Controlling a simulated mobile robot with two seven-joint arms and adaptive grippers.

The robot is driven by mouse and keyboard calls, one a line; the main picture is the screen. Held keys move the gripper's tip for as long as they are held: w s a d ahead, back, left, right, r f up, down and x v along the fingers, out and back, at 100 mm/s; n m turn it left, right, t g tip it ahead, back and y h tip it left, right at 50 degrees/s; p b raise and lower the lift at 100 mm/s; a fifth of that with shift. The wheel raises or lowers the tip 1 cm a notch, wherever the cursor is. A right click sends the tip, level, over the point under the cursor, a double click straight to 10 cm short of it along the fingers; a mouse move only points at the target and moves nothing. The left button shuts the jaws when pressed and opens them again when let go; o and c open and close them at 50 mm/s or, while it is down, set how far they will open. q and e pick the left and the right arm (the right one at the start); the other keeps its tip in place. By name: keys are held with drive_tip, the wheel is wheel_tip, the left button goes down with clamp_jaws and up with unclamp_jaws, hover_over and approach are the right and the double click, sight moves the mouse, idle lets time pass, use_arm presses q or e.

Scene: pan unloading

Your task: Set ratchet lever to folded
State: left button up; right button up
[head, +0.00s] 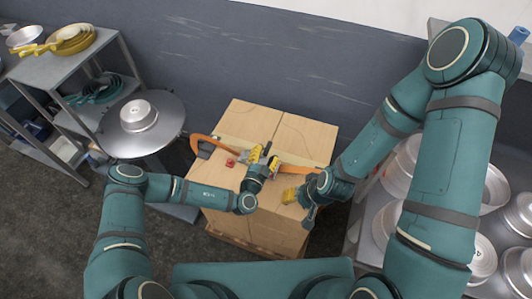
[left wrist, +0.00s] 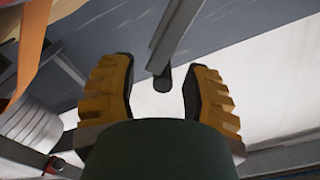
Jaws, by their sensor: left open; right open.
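An orange strap (head: 306,162) lies across the top of a cardboard box stack (head: 245,117). Part of the ratchet (head: 275,168) shows beside my left gripper (head: 263,152), mostly hidden by it. The fingers are apart, with gaps to the bar on both sides. The strap also shows at upper left there. My right gripper (head: 298,197) is open near the right front of the stack.
A small red object (head: 230,162) sits on the boxes. A round metal table (head: 165,125) with a silver lid stands at left, near a shelf with yellow pans (head: 72,40). A rack of metal pans (head: 398,172) stands at right. A wall is behind.

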use_arm(q)
drive_tip(key=v, duration=1.1)
drive_tip(key=shift+s+a, duration=0.15)
drive_tip(key=shift+s, duration=0.05)
